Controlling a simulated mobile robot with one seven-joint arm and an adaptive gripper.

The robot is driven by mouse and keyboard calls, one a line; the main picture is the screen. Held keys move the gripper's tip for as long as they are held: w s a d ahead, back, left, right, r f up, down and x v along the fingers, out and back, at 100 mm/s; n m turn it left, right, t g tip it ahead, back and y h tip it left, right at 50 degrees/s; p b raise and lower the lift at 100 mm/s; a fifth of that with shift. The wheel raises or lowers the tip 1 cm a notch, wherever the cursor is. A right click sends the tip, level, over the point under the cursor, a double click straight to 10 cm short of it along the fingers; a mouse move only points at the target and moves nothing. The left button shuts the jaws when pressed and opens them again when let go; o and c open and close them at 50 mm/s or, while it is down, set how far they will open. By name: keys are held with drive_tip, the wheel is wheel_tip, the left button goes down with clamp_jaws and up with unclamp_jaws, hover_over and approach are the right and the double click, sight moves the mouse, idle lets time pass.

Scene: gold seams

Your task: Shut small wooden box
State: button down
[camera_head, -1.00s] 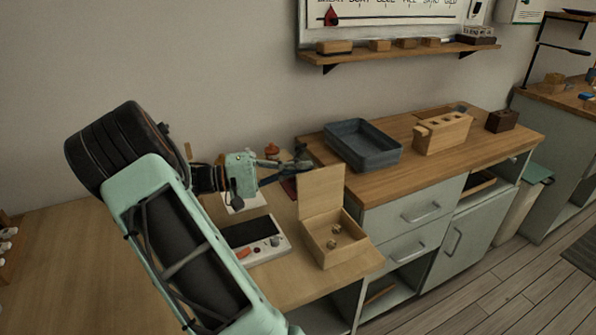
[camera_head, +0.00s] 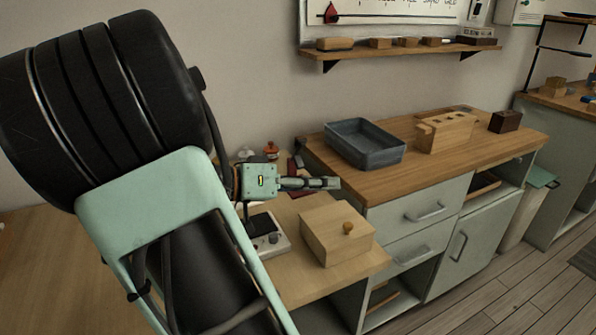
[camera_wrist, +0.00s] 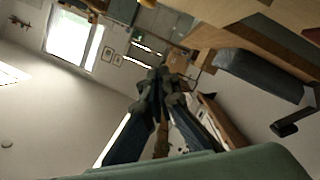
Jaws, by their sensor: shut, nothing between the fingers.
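The small wooden box (camera_head: 335,238) stands on the lower wooden table near its right front edge. The lid looks level and I see no gap. My gripper (camera_head: 334,183) is above and behind the box, apart from it, pointing right. Its fingers are together and empty. In the wrist view the closed fingers (camera_wrist: 160,82) point into the room and the box is not seen.
A grey-blue tray (camera_head: 364,143) and a wooden block with slots (camera_head: 444,131) stand on the higher worktop to the right. A device with a dark screen (camera_head: 268,239) lies left of the box, partly hidden by my arm. A wall shelf (camera_head: 400,50) hangs behind.

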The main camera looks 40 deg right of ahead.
sight(338, 239)
drive_tip(key=s+f+m+b, duration=0.1)
drive_tip(key=s+a+f+m+t+b, duration=0.1)
drive_tip(key=s+m+b, duration=0.1)
drive_tip(key=shift+f, duration=0.35)
drive_tip(key=shift+s+a+f+m+t+b, duration=0.1)
drive_tip(key=shift+s+f+m+t+b, duration=0.2)
drive_tip(key=shift+s+f+m+b, duration=0.35)
drive_tip(key=shift+s+a+f+b, duration=0.25)
drive_tip(key=shift+s+f+b, duration=0.3)
drive_tip(key=shift+f+b, duration=0.35)
drive_tip(key=shift+s, duration=0.1)
drive_tip(key=shift+r, duration=0.15)
